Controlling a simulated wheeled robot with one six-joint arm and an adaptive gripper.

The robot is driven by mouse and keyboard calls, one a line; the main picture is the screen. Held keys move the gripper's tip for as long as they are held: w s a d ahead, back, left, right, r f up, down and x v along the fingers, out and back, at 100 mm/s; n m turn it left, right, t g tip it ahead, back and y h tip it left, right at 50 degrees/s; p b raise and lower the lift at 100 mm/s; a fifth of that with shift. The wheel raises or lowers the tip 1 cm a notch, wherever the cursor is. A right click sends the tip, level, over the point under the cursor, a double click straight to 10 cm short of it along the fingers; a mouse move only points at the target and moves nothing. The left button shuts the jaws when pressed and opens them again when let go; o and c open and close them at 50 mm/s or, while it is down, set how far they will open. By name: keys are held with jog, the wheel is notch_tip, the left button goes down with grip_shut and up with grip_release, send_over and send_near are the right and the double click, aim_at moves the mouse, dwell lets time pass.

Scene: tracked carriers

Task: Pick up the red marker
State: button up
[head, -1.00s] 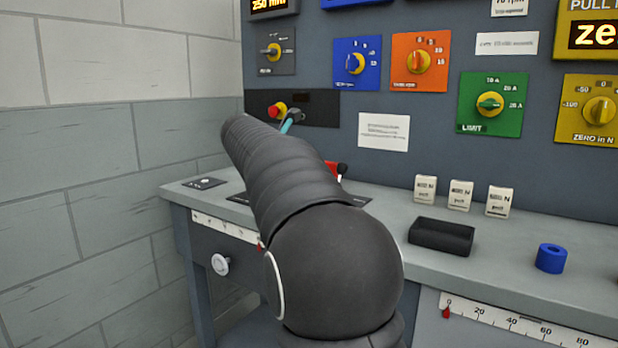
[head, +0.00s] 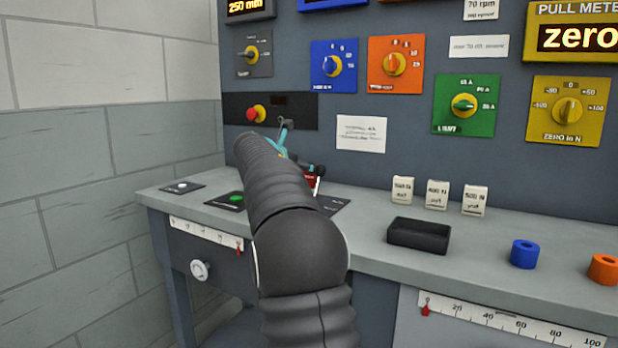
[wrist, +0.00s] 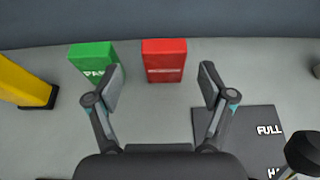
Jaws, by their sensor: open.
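The red marker looks like an upright red block (wrist: 164,60) with an unreadable pale label in the wrist view. It stands on the grey bench top near the back panel. A small part of what seems to be it shows in the head view (head: 311,181), mostly hidden by my arm and gripper. My gripper (wrist: 159,84) is open and empty. Its two fingers reach toward the red block, which lies just beyond the fingertips and between their lines, a little right of centre. I see no contact.
A green block (wrist: 94,60) stands just left of the red one, near the left finger. A yellow block (wrist: 26,84) is farther left. A dark plate (wrist: 238,135) lies on the right. A black tray (head: 419,247) and blue ring (head: 525,254) sit along the bench.

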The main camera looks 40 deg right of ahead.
aim_at(309, 176)
jog(key=x, duration=0.5)
jog(key=shift+s, duration=0.25)
jog(key=c, duration=1.3)
